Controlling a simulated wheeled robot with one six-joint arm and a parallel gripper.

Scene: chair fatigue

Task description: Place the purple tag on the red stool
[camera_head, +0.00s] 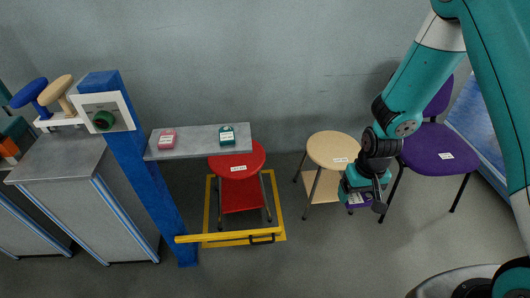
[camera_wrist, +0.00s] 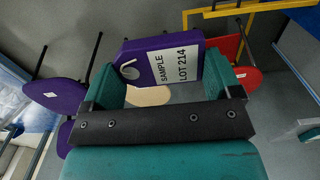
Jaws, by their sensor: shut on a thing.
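A yellow bar (camera_head: 225,237) with a black handle runs from a blue post (camera_head: 150,165) across the red stool's front. The wooden stool (camera_head: 333,147) stands between my gripper and the red stool; a purple chair (camera_head: 432,152) is right.

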